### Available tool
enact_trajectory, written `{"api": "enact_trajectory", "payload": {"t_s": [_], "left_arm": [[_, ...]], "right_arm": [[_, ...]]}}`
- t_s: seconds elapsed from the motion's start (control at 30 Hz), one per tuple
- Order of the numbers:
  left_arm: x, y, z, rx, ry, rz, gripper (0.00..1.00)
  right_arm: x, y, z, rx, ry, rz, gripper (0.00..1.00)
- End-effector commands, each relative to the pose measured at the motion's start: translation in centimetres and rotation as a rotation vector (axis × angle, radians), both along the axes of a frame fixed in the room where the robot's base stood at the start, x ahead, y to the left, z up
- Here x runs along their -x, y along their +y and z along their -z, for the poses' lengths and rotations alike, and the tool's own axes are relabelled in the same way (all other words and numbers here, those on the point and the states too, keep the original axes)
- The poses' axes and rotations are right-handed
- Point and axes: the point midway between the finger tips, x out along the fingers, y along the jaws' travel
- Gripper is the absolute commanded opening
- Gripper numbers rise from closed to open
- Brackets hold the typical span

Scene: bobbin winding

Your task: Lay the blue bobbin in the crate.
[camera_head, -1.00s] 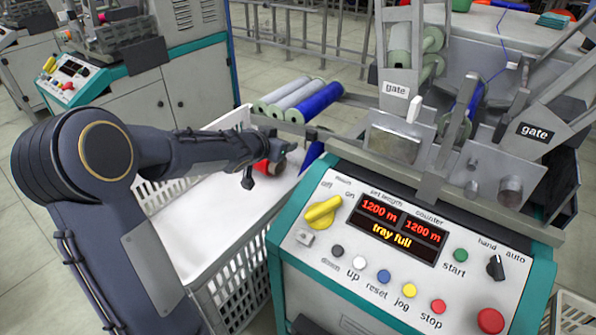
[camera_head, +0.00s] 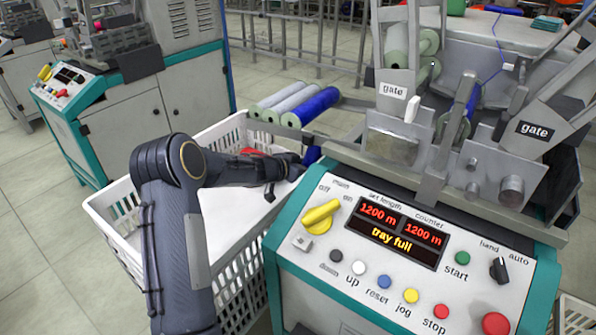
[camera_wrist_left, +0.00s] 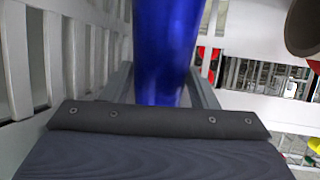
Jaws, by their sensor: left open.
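The blue bobbin (camera_head: 312,155) is at the right side of the white crate (camera_head: 120,236), next to the winding machine. Its lower part is hidden behind my gripper and the machine in the head view. In the left wrist view the blue bobbin (camera_wrist_left: 165,50) stands large between my two fingers. My left gripper (camera_head: 287,178) is open with a finger on each side of it; I cannot tell whether they touch. A red bobbin (camera_head: 252,152) is mostly hidden behind my left arm. My right gripper is in neither view.
The control panel (camera_head: 340,268), showing "tray full", stands close on the right. The crate's white floor (camera_head: 232,222) is largely bare.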

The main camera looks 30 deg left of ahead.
Motion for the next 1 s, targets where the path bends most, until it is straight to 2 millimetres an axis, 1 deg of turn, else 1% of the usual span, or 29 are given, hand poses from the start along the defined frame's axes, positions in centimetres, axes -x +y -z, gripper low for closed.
{"api": "enact_trajectory", "payload": {"t_s": [0.03,0.2,0.47,0.5,0.8,1.0], "left_arm": [[-0.6,-0.3,0.4,0.0,-0.001,0.001,0.53],[-1.6,-0.6,0.7,0.0,-0.001,-0.001,0.53],[-1.7,-0.7,0.7,0.0,0.0,-0.001,0.53],[-1.7,-0.7,0.7,0.0,0.0,-0.001,0.52],[-1.7,-0.6,0.6,0.0,-0.002,-0.001,0.13],[-1.7,-0.7,0.0,0.0,-0.002,-0.001,0.13]], "right_arm": [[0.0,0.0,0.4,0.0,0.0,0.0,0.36],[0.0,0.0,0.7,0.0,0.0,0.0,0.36],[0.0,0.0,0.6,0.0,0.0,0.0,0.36],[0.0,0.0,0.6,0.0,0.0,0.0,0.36],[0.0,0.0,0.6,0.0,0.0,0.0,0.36],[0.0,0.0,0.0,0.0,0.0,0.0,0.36]]}}
